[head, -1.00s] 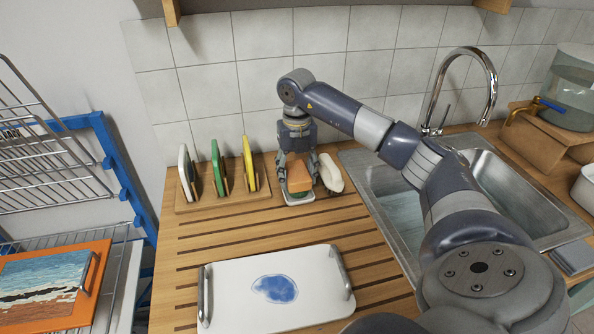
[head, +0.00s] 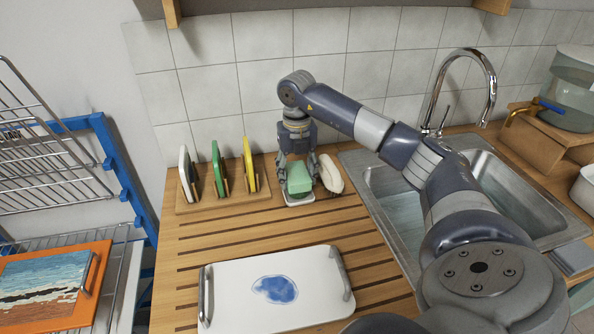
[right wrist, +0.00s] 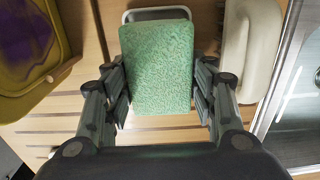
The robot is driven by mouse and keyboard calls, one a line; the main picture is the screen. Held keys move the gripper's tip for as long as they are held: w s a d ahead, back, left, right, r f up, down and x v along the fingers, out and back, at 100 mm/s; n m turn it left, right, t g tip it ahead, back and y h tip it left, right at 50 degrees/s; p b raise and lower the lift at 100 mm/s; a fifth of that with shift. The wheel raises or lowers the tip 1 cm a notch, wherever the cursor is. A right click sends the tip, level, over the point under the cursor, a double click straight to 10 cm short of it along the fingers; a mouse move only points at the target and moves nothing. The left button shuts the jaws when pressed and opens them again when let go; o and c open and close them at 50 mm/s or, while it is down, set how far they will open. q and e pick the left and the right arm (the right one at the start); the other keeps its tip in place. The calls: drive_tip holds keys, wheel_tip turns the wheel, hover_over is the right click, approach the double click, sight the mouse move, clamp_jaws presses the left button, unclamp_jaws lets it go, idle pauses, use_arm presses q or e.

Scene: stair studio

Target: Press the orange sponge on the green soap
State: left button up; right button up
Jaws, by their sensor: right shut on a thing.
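My right gripper (head: 298,168) points down at the back of the wooden counter, with its fingers shut on the sides of the sponge (head: 299,180). The sponge's visible face is green, not orange. In the right wrist view the sponge (right wrist: 157,65) is a speckled green block between the two fingers. It is over a small white dish (head: 300,201), whose rim also shows in the right wrist view (right wrist: 155,14). I cannot make out a separate green soap; the sponge and fingers hide most of the dish. My left gripper is not in view.
A white-backed brush (head: 331,173) lies close to the right of the gripper. A wooden rack (head: 222,202) with white, green and yellow boards stands to the left. A white tray (head: 232,313) is in front, and the sink (head: 500,185) is at right.

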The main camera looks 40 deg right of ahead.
sight(298, 174)
wheel_tip(298, 174, up, 7)
drive_tip(key=p, duration=0.6)
idle(0.3)
drive_tip(key=shift+s+f, duration=0.1)
idle(0.7)
